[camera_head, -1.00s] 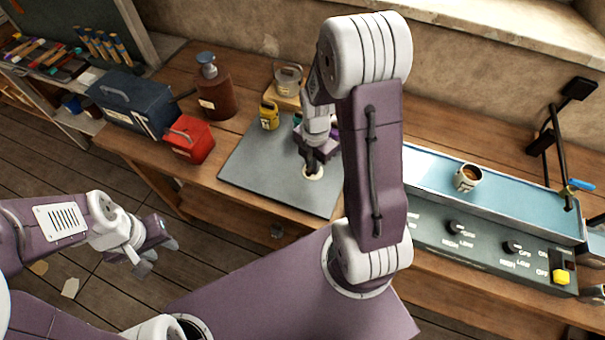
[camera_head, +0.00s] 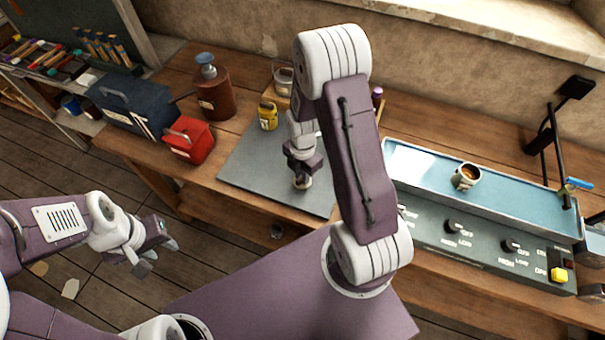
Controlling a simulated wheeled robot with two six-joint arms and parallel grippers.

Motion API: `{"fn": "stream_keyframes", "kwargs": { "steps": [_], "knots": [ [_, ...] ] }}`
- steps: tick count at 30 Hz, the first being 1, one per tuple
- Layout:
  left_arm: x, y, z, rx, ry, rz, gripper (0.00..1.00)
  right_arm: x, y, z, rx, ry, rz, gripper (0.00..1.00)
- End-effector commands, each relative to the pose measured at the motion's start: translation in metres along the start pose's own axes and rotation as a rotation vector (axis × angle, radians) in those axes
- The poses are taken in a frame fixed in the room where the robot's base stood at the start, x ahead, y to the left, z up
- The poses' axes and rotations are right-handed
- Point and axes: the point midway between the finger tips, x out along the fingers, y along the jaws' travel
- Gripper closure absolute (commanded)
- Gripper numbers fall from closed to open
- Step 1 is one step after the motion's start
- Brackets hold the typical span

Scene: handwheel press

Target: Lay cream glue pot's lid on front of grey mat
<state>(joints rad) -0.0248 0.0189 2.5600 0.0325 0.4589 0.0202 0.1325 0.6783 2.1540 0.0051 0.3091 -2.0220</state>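The grey mat (camera_head: 248,160) lies on the wooden bench. My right gripper (camera_head: 302,179) is over the front part of the mat, pointing down, with the small cream lid (camera_head: 302,184) at its fingertips. It appears shut on the lid, which is at or just above the mat surface; I cannot tell whether they touch. The cream pot itself is not visible; my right arm covers the mat's right side. My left gripper (camera_head: 157,252) is open and empty, off the bench over the floor at the left.
A yellow container (camera_head: 268,116) stands at the mat's back edge. A red box (camera_head: 189,139), a brown pump bottle (camera_head: 215,90) and a dark blue toolbox (camera_head: 135,103) stand to the left. A mug (camera_head: 466,177) stands on the blue-topped machine (camera_head: 420,165) at right.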

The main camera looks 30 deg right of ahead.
Motion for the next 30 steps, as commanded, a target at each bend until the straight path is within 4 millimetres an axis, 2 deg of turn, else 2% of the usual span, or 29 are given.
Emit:
{"fn": "stream_keyframes", "kwargs": {
  "steps": [10, 14, 17, 24, 30],
  "knots": [
    [-0.001, 0.000, 0.000, 0.000, 0.000, 0.000, 0.64, -0.001, 0.000, 0.000, 0.000, 0.000, 0.000, 0.66],
    [-0.003, 0.000, 0.000, 0.000, 0.000, 0.000, 0.64, -0.011, 0.001, 0.000, 0.000, -0.001, 0.001, 0.66],
    [-0.003, 0.000, 0.000, 0.000, 0.000, 0.000, 0.64, -0.030, 0.001, 0.001, 0.000, -0.003, 0.005, 0.66],
    [-0.004, 0.000, 0.000, 0.000, 0.000, 0.000, 0.64, -0.092, 0.002, 0.001, 0.000, -0.003, 0.006, 0.66],
    [-0.004, 0.000, -0.001, 0.000, 0.000, 0.000, 0.64, -0.120, 0.001, 0.000, 0.000, -0.001, 0.002, 0.66]
  ]
}}
